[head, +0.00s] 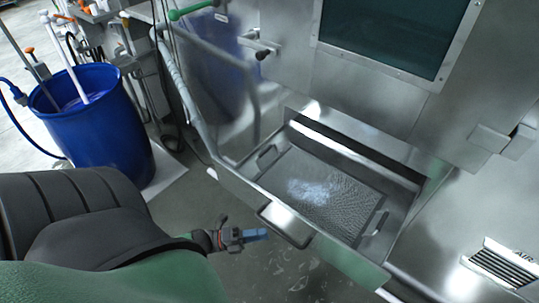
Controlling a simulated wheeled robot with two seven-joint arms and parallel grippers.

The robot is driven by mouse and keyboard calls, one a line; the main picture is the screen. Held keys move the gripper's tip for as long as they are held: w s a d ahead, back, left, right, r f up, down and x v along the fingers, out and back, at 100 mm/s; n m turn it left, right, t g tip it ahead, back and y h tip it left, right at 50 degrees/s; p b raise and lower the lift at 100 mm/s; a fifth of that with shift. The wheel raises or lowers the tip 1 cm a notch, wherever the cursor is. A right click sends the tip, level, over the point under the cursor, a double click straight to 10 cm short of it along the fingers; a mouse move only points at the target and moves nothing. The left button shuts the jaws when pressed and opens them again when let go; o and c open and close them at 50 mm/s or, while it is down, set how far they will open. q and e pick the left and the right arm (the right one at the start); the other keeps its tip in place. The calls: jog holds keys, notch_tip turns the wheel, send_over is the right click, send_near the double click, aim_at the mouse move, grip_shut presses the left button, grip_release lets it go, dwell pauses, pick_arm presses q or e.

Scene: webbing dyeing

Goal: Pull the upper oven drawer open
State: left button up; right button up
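A steel oven drawer (345,262) stands pulled out from the oven front (285,75), with a dark gap behind it. Inside it lies a mesh-bottomed tray (335,205) with a handle at each end and a pale whitish patch on the mesh. A bar handle (285,225) sticks out from the drawer's front. My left gripper (256,235), with blue fingertips, is just left of this handle and appears apart from it. Nothing shows in its fingers, and their spacing is unclear from this angle. My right gripper is out of view.
A blue barrel (95,125) with a white pipe in it stands at the left. A metal rail (185,95) runs down beside the oven. A dark window (395,35) is above the drawer, and a vent (503,264) is at the lower right. Wet-looking floor is clear below the drawer.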

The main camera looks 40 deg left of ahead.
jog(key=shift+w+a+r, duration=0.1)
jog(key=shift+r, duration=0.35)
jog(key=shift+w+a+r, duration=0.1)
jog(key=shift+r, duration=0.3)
